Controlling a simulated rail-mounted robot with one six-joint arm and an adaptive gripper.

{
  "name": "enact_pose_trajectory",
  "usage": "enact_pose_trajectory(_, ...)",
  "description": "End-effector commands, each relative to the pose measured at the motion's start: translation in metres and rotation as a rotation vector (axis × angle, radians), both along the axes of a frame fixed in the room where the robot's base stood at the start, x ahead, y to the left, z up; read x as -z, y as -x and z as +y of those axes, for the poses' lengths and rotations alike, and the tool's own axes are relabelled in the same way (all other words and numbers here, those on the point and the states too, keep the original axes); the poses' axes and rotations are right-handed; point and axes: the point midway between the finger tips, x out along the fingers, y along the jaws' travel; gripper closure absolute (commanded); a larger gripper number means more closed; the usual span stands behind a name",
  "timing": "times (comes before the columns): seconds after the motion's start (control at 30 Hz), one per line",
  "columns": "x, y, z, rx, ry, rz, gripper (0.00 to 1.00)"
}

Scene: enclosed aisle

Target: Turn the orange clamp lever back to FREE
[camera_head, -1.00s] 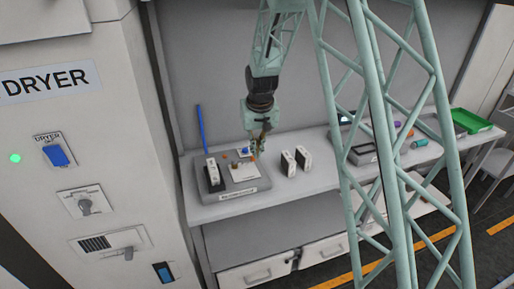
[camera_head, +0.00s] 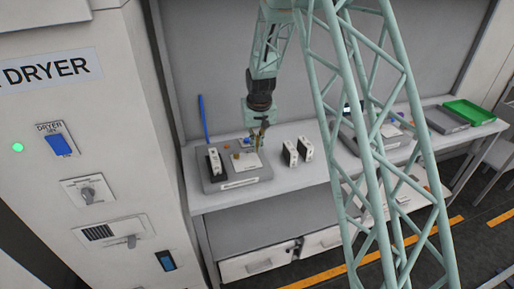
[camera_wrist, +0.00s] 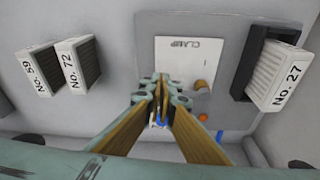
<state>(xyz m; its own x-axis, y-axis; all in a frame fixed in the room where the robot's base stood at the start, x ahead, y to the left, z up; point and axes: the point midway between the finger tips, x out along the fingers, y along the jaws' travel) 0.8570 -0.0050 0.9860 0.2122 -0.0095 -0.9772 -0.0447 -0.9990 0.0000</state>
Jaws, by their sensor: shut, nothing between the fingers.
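The clamp fixture is a grey box (camera_head: 215,183) on the bench, with a white plate (camera_head: 247,163) on top. In the wrist view the plate (camera_wrist: 171,60) reads CLAMP. An orange-brown knob (camera_wrist: 201,85), seemingly part of the clamp lever, shows at the plate's right side. The rest of the lever is not clear, and no FREE mark is readable. My gripper (camera_head: 258,147) is over the fixture, pointing down. In the wrist view my gripper (camera_wrist: 163,84) is shut and empty, left of the knob. Its fingers hide part of the plate; contact cannot be told.
A block marked No. 27 (camera_wrist: 276,80) sits in a dark holder on the fixture. Blocks No. 59 (camera_wrist: 38,69) and No. 72 (camera_wrist: 77,62) stand beside it. A small orange button (camera_wrist: 203,117) is near the knob. The dryer panel (camera_head: 98,180) is at left; a green tray (camera_head: 470,112) is far right.

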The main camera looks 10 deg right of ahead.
Motion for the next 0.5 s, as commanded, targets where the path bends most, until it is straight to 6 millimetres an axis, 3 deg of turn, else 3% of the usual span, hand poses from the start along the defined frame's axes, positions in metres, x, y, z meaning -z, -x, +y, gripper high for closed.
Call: enact_pose_trajectory(0.5, 0.0026, -0.0076, -0.0008, 0.0, 0.0, -0.001, 1.0)
